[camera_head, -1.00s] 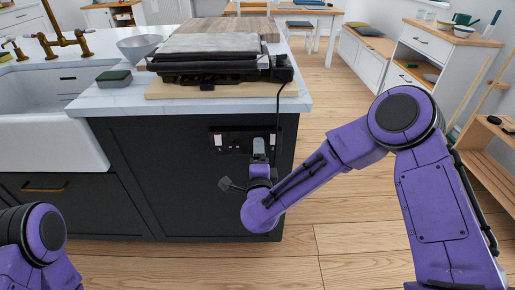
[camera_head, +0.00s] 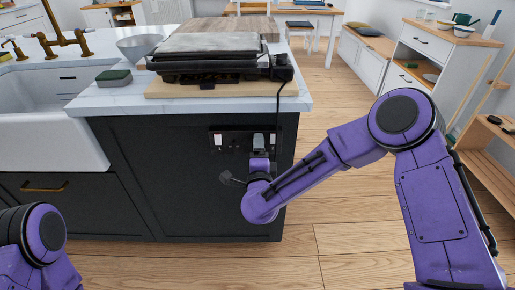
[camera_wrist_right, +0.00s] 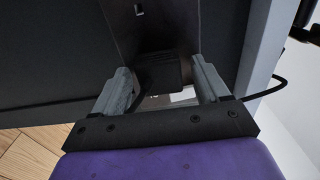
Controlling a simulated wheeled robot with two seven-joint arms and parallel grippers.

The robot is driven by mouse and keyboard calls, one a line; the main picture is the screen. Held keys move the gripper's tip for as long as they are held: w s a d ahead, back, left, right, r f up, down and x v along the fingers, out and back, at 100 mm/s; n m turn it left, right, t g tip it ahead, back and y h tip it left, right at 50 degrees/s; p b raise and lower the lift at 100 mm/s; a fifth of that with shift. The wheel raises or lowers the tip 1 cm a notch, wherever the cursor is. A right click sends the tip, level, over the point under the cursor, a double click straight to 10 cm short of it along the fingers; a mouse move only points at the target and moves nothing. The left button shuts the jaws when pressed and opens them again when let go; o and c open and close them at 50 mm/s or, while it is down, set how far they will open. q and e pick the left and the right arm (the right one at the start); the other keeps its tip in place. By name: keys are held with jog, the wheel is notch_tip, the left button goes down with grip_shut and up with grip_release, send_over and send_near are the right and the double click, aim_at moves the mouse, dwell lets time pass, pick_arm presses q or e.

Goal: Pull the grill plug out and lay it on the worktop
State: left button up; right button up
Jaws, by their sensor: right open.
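The dark grill plug (camera_wrist_right: 168,73) sits at the socket plate (camera_head: 226,139) on the dark front of the kitchen island; my gripper hides it in the head view. In the right wrist view the plug lies between the two grey fingers of my right gripper (camera_wrist_right: 160,72), which are open with one on each side. In the head view my right gripper (camera_head: 259,142) points up at the plate. The black grill (camera_head: 208,68) stands on a board on the white marble worktop (camera_head: 112,103). Of my left arm only a purple link shows; its gripper is out of view.
The grill's black cord (camera_head: 279,112) hangs over the worktop edge beside the socket. A green sponge (camera_head: 114,77) and a grey bowl (camera_head: 139,47) stand left of the grill, near the white sink (camera_head: 40,125). The worktop's front left part is bare.

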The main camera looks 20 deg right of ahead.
dwell(0.5)
grip_shut()
jog(key=shift+s+a, duration=0.1)
jog(key=shift+s, duration=0.05)
jog(key=shift+v, duration=2.85)
jog(key=shift+s, duration=0.1)
jog(key=v, duration=0.2)
jog(key=shift+s+a, duration=0.1)
jog(key=shift+s, duration=0.3)
jog(key=shift+r, duration=0.1)
